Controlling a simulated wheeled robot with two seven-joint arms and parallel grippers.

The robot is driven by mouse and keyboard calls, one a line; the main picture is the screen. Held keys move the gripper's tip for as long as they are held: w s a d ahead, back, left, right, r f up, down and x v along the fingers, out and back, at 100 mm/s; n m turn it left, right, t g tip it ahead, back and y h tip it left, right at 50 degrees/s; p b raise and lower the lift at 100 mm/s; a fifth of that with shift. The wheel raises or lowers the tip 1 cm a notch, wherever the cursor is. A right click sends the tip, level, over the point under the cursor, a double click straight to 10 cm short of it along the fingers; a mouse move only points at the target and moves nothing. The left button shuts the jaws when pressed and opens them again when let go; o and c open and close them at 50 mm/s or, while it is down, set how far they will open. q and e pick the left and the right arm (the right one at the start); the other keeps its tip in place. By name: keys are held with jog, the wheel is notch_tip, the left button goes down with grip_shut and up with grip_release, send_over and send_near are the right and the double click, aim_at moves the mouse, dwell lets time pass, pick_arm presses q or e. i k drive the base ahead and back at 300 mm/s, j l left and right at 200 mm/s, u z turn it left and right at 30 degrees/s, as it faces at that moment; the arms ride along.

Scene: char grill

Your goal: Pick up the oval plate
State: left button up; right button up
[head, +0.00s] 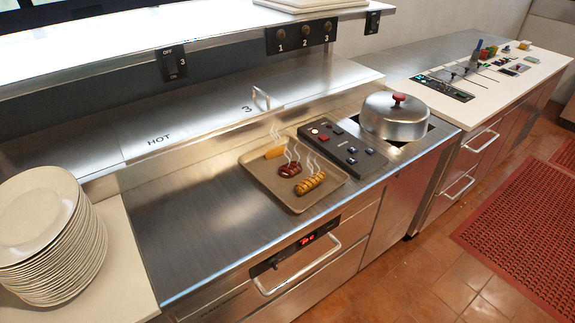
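A tall stack of off-white plates (52,272) stands on the pale counter at the far left. The top plate (38,212) lies a little askew on the stack and its left edge is cut off by the frame. It looks slightly oval, but I cannot tell its true shape from this angle. No other plate is clearly oval. Neither of my grippers shows in the head view.
A tan tray (254,178) with sausages and other food sits on the steel counter (190,225). Beside it are a black control panel (343,150) and a domed metal lid (396,117). A steel shelf (200,130) runs behind. The counter's left part is clear.

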aim_at(37, 204)
jog(key=u, duration=1.65)
jog(key=l, duration=0.3)
